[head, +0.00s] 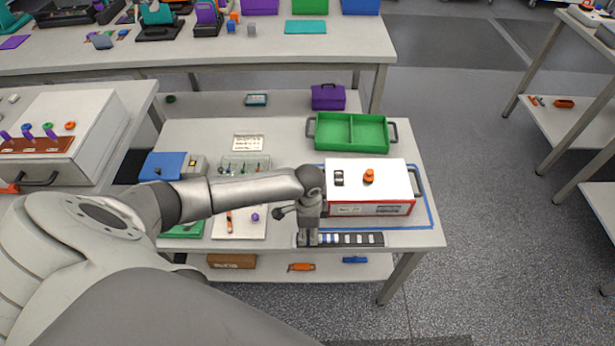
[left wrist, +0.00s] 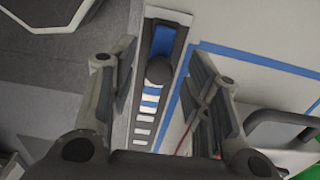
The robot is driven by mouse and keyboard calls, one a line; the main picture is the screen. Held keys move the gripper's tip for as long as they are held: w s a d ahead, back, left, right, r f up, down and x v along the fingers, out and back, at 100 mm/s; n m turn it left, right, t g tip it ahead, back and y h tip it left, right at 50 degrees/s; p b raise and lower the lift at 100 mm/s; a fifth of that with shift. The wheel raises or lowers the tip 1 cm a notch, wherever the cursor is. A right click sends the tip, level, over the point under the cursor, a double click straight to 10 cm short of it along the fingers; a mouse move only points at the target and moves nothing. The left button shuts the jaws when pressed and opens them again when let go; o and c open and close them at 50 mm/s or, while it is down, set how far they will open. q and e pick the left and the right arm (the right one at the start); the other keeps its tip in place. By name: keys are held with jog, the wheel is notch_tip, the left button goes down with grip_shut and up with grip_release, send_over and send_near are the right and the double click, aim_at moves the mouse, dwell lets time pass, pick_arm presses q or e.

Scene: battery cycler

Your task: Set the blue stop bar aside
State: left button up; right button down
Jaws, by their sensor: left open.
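A dark slotted strip (head: 360,239) with white and blue cells lies along the table's front edge. In the left wrist view the strip (left wrist: 180,62) has a blue piece (left wrist: 162,42) at its upper end, likely the blue stop bar, beside a dark round knob (left wrist: 159,71). My left gripper (head: 308,238) is over the strip's left end and hides part of it. In the left wrist view its open fingers (left wrist: 158,75) stand on either side of the strip, with nothing clearly held. Whether they touch it, I cannot tell. My right gripper is out of view.
A white and red cycler box (head: 370,208) stands close right of my left gripper, inside a blue taped outline. A green two-part tray (head: 352,114) is behind it. Another blue item (head: 355,260) lies on the lower shelf. Floor at the right is clear.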

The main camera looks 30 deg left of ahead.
pick_arm(q)
notch_tip(320, 180, up, 10)
dwell(0.3)
jog(key=shift+r, duration=0.1)
dwell(0.3)
